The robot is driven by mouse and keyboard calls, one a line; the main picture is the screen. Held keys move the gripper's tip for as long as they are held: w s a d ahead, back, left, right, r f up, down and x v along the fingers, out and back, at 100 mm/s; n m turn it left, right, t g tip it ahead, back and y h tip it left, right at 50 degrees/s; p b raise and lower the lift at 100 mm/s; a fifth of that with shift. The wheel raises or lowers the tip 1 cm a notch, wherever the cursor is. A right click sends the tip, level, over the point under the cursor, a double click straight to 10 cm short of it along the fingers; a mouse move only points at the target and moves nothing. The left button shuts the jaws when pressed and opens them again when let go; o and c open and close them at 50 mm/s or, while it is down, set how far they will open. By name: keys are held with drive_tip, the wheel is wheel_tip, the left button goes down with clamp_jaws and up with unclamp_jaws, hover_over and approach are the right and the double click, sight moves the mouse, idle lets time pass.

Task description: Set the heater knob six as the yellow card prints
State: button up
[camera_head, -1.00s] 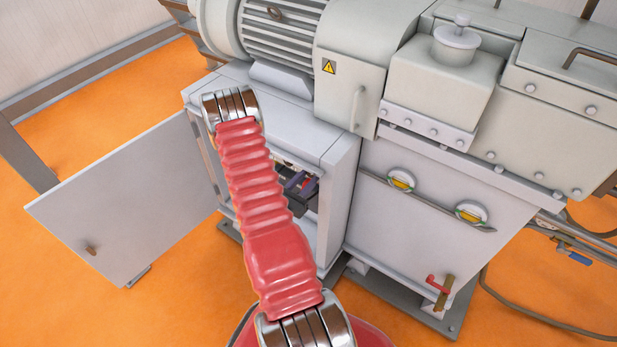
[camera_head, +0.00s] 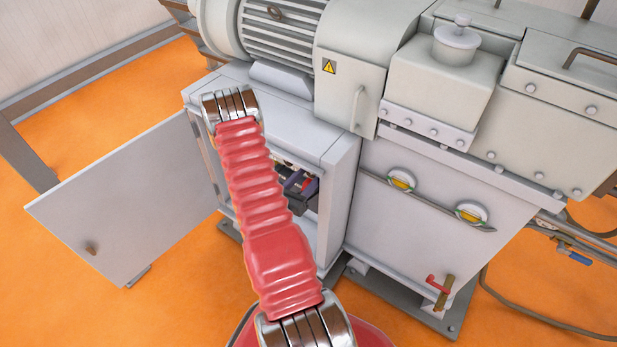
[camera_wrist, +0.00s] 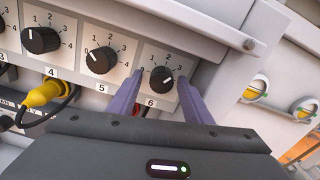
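Knob six (camera_wrist: 162,78) is a round black knob on a pale plate, with the number 6 printed below it. Its white mark looks turned to the right, but its exact setting is hard to read. My gripper (camera_wrist: 162,80) is open, with its purple fingers on either side of knob six and small gaps to the knob. In the head view my gripper (camera_head: 300,184) is partly seen inside the open cabinet, behind my red arm sleeve. No yellow card is seen in either view.
Knob five (camera_wrist: 100,60) and knob four (camera_wrist: 40,40) sit to the left. A yellow plug (camera_wrist: 45,93) with a black cable is below knob four. The cabinet's frame (camera_wrist: 205,25) is close on the right. The cabinet door (camera_head: 130,200) stands open.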

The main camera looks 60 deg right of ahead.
drive_tip(key=shift+a, duration=0.1)
drive_tip(key=w+a, duration=0.2)
drive_tip(key=a, duration=1.1)
drive_tip(key=shift+a, duration=0.25)
drive_tip(key=shift+f, duration=0.1)
idle(0.3)
